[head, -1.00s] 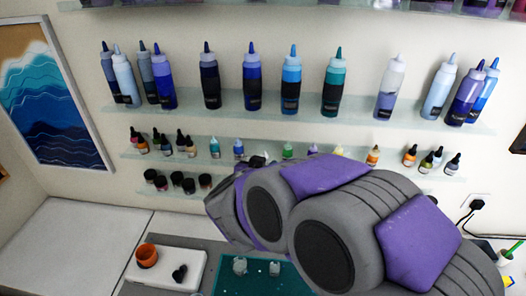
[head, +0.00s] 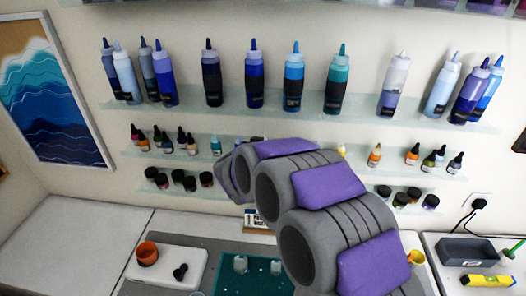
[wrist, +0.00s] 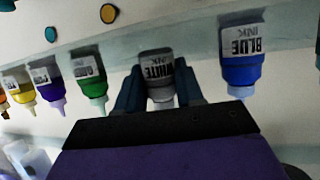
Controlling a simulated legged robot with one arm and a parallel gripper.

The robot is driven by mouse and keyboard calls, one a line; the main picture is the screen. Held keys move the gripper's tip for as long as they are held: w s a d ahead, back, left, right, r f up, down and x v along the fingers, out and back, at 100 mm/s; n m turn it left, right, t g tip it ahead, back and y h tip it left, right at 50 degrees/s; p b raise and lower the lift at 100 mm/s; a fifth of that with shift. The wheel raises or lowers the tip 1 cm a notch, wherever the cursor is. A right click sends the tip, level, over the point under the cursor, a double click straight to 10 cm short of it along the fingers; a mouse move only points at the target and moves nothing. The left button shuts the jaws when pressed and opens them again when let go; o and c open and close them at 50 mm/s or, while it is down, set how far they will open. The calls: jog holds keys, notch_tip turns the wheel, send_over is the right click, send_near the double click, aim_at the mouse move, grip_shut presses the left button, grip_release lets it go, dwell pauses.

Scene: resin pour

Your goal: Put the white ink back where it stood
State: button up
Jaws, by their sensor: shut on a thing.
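The white ink (wrist: 159,75) is a small bottle with a white label, between the two fingers of my gripper (wrist: 159,88) in the wrist view. That view is upside down, so the bottle's nozzle points down in the picture. My gripper is shut on it. The blue ink (wrist: 240,55) is on its right and a green bottle (wrist: 90,82) on its left, with gaps between. The white ink lines up with the row at the shelf edge (wrist: 110,45); I cannot tell whether its base touches the shelf. In the head view my arm hides the gripper and the bottle.
Purple (wrist: 48,85) and yellow (wrist: 18,88) bottles stand further along the row. In the head view, large squeeze bottles (head: 253,80) fill the shelf above. Dark jars (head: 178,176) sit below.

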jog(key=shift+f, duration=0.55)
jog(key=shift+r, duration=0.1)
jog(key=shift+d, duration=0.1)
jog(key=o, duration=1)
